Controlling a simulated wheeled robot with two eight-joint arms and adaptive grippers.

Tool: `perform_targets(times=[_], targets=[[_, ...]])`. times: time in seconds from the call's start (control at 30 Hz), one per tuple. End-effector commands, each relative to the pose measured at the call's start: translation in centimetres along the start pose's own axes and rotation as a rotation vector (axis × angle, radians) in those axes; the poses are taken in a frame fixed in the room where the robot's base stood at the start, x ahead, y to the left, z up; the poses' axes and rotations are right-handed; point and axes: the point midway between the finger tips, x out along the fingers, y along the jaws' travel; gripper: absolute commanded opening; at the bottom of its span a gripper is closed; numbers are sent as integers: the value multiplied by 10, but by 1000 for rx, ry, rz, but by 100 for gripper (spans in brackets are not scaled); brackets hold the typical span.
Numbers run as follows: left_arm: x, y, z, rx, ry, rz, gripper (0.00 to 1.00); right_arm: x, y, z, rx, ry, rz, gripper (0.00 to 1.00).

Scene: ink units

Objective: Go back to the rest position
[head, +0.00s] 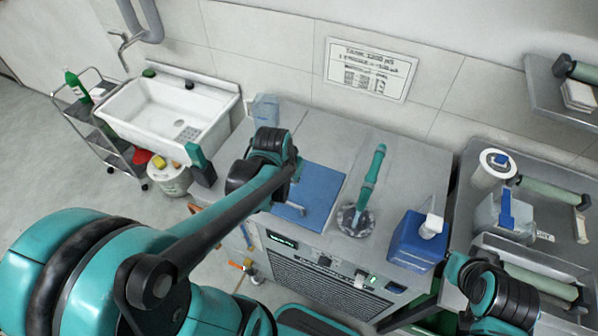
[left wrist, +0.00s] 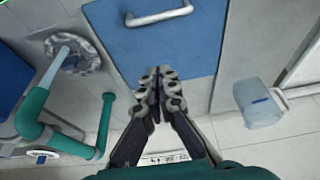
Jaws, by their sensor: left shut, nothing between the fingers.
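My left arm reaches in from the left in the head view, its wrist above the grey counter by a blue lid (head: 318,190). The wrist mostly hides the gripper there. In the left wrist view my left gripper (left wrist: 155,78) is shut and empty, its fingertips in front of the blue lid (left wrist: 185,45) with a metal handle (left wrist: 158,16). I cannot tell whether the tips touch the lid. Part of my right arm shows at the lower right of the head view; its gripper does not show.
A teal-handled tool (head: 371,178) stands on the counter right of the lid, beside a blue container (head: 414,242). A translucent container (head: 265,110) stands behind my left wrist. A white sink (head: 170,110) is at left. A metal cart (head: 465,190) with rollers is at right.

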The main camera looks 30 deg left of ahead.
Motion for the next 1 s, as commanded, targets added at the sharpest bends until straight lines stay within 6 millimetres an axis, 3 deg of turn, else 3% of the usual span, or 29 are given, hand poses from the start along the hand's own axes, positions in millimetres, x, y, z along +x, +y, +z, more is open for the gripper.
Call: perform_targets(times=[0.43, 0.8, 1.0], targets=[[-10, 9, 6, 6, 27, -2, 0, 6, 0, 5, 0, 0, 0, 0], [-39, 56, 53, 29, 204, 7, 0, 39, 0, 28, 0, 0, 0, 0], [-45, 65, 67, 33, 258, 16, 0, 46, 0, 33, 0, 0, 0, 0]])
